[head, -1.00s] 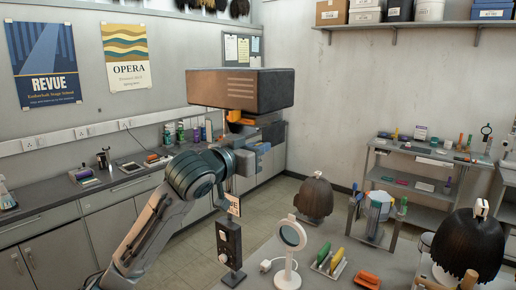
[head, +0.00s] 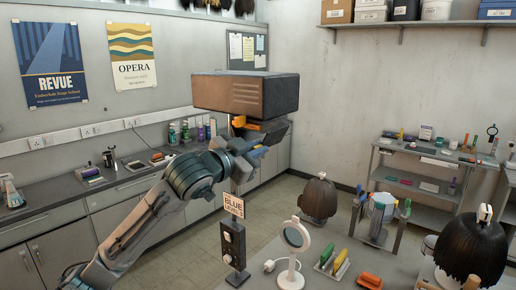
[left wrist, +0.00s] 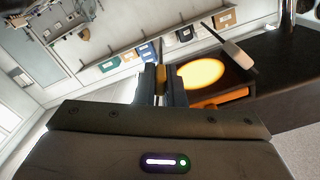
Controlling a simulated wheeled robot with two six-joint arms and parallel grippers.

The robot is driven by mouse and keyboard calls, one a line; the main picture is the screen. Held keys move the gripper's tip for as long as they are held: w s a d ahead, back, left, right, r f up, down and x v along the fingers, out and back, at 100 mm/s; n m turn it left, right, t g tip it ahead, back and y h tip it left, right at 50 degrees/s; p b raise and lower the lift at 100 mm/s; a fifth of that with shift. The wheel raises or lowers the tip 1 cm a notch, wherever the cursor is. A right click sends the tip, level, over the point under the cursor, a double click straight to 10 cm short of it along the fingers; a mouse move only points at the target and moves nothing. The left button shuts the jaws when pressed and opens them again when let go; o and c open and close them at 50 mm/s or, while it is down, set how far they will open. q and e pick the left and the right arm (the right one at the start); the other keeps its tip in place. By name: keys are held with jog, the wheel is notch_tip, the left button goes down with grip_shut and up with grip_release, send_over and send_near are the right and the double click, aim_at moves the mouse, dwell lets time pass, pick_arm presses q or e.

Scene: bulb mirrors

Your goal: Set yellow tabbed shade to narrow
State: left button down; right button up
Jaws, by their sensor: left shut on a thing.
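A large dark brown box-shaped lamp housing (head: 245,95) hangs above the counter side in the head view. A yellow-orange tab part (head: 240,121) shows under its left side. My left gripper (head: 268,133) is raised to just under the housing, close to this part. In the left wrist view my left gripper's fingers (left wrist: 161,86) are close together on a thin piece, mostly hidden between them. My right gripper is not in view.
A black switch box (head: 234,250) with a sign reading BLUE LEVEL 3 (head: 233,206), a round white mirror (head: 294,240) and a tray of coloured items (head: 332,264) stand below on the near table. Wigs on heads (head: 318,198) stand to the right.

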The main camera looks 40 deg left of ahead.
pick_arm(q)
jog(key=shift+a+r+m, duration=0.1)
jog(key=shift+a+m, duration=0.05)
jog(key=shift+m, duration=0.35)
jog(key=c, duration=1.5)
grip_release()
jog(key=shift+s+a+b, duration=0.2)
jog(key=shift+s+b, duration=2.5)
jog(key=shift+b, duration=0.75)
jog(key=shift+s+a+b, duration=0.2)
jog(key=shift+s+b, duration=2.45)
jog(key=shift+b, duration=0.75)
